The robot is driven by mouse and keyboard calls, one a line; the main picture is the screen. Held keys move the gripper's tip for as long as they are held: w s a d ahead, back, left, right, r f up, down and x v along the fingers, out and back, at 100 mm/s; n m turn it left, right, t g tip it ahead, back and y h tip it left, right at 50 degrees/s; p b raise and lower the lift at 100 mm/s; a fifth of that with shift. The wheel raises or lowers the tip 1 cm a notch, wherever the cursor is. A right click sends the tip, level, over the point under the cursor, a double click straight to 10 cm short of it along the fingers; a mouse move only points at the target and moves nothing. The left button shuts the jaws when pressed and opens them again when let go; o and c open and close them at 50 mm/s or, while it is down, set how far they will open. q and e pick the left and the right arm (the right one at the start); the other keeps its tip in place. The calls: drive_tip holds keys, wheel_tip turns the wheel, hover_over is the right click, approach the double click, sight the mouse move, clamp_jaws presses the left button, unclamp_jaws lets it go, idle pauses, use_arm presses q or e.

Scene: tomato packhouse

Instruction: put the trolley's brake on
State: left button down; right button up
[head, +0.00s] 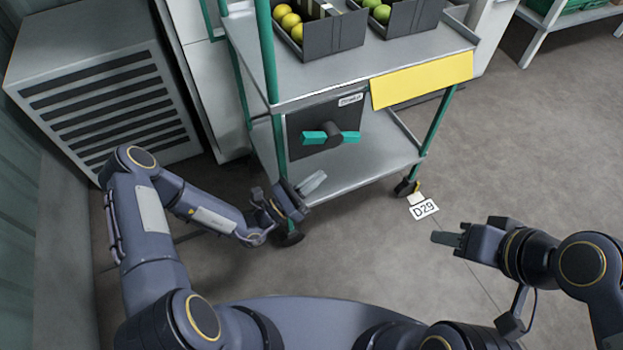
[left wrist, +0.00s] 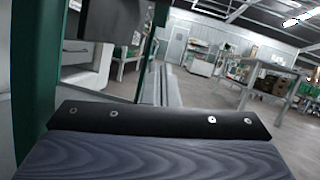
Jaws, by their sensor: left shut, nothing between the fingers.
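The trolley (head: 345,180) has green posts and grey shelves. A dark panel (head: 300,122) under its top shelf carries a turquoise handle (head: 312,137) on a dark hub, lying about level. A small white label (head: 350,99), too small to read surely, is above it. My left gripper (head: 314,182) is shut and empty, below the handle and apart from it, near the front-left post. In the left wrist view, its closed fingers (left wrist: 166,82) point forward beside a green post (left wrist: 35,75). My right gripper (head: 440,238) is off the trolley, over the floor; its finger gap does not show clearly.
Dark crates (head: 335,35) of yellow and green tomatoes stand on the trolley's top shelf. A yellow panel (head: 420,80) hangs at its front edge. A floor tag reading D29 (head: 424,209) lies near the right wheel (head: 406,188). A louvred grey cabinet (head: 85,30) stands left. Floor at right is clear.

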sight(332, 138)
use_arm(q)
drive_tip(key=w+d+r+b, duration=0.1)
drive_tip(key=w+d+r, duration=0.4)
drive_tip(key=shift+d+r, duration=0.3)
drive_tip(key=shift+r, duration=0.1)
drive_tip(key=shift+w+b, duration=0.1)
drive_tip(key=shift+b, duration=0.25)
